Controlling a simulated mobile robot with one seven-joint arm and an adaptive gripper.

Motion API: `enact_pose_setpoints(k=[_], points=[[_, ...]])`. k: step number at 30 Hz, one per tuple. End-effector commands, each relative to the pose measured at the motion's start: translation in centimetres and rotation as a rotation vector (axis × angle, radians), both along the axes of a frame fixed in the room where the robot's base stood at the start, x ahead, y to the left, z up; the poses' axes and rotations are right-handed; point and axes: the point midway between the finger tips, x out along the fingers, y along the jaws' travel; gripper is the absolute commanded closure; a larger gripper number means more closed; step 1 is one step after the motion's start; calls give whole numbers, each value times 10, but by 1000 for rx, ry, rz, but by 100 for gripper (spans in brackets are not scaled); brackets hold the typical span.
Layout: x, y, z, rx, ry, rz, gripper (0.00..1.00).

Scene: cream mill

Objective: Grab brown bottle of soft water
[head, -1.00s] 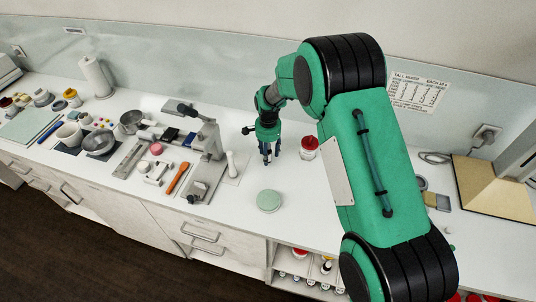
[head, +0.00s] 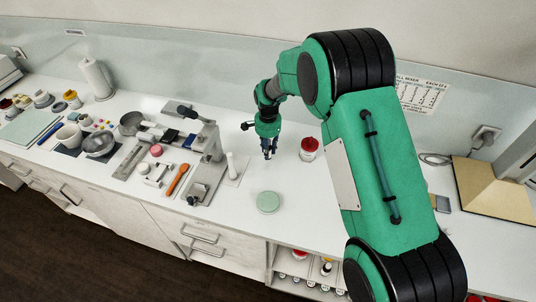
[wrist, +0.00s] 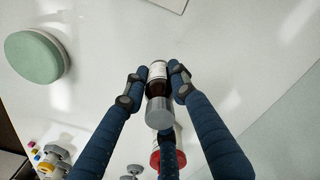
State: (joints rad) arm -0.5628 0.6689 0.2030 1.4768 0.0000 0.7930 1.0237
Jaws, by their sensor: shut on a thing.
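The brown bottle (wrist: 158,88) has a pale label and a grey cap. In the wrist view it sits between the blue fingers of my gripper (wrist: 156,78), which are shut on it from both sides. A third finger reaches in below the cap. In the head view my gripper (head: 268,152) points down over the white counter, left of a red-lidded jar. The bottle is too small and covered there to make out clearly. I cannot tell exactly how far it is above the counter.
The red-lidded jar (head: 309,149) stands close right of my gripper. A pale green round pad (head: 268,202) lies nearer the counter's front edge. A metal stand (head: 208,150) and a white pestle-like piece (head: 231,166) are to the left. The counter between is clear.

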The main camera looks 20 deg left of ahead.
Motion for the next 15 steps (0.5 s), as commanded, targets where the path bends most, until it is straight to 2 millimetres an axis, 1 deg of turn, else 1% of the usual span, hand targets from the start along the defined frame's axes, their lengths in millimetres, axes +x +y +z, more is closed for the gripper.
enact_pose_setpoints(k=[1,8,15], points=[[-3,-2,5,0,0,0,100],[-31,-19,7,0,0,0,100],[-67,-41,12,0,0,0,100]])
